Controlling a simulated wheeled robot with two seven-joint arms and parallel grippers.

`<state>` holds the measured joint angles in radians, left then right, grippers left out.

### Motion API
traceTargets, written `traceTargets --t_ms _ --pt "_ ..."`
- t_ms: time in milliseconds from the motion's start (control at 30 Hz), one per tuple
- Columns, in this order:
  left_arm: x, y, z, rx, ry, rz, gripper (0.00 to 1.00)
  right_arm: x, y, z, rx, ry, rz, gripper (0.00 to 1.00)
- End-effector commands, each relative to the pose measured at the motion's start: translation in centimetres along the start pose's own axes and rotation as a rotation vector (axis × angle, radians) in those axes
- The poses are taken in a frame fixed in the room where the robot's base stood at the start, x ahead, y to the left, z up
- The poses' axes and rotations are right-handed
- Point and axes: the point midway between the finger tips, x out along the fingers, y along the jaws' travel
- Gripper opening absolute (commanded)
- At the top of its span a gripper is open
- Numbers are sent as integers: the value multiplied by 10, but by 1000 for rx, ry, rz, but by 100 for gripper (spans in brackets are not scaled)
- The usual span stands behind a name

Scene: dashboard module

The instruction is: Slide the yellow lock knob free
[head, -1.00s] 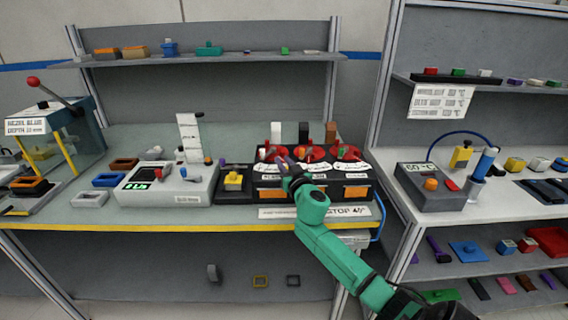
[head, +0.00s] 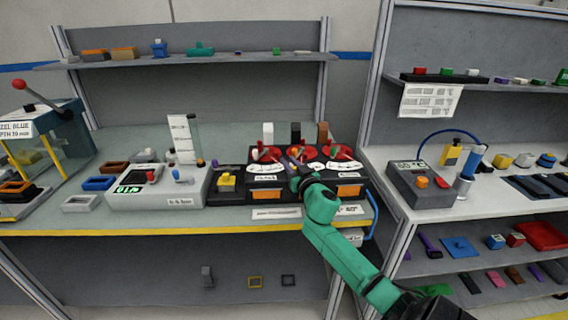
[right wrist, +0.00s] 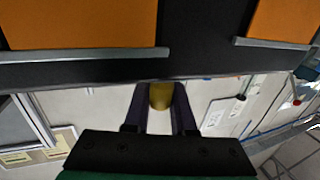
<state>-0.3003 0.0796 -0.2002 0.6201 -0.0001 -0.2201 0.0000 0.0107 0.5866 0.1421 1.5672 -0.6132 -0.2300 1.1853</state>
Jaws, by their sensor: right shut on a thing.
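The dark module (head: 266,183) with orange panels and red dials stands on the bench in the head view. My right gripper (head: 294,160) reaches to its middle, over the front. In the right wrist view, the two dark fingers of my right gripper (right wrist: 160,103) are shut on the yellow lock knob (right wrist: 161,96), just below the module's black edge. In the head view the gripper and arm hide this knob. My left gripper is not in view.
Left of the module stand a small black box with a yellow block (head: 227,180) and a white device with a green display (head: 155,190). A grey box with an orange knob (head: 422,183) is on the right bench. A blue hose (head: 375,215) hangs at the module's right.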

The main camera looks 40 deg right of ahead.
Motion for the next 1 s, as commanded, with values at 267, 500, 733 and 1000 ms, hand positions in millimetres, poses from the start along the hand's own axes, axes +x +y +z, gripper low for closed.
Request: traceTargets --t_ms 267,500,733,1000 --pt "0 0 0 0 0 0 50 0 1 0 -1 -1 3 54" --pt "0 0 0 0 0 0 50 -1 0 0 -1 -1 2 54" --pt "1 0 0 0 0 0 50 -26 0 2 -1 -2 1 54" --pt "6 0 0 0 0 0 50 -86 1 3 2 -4 2 54"
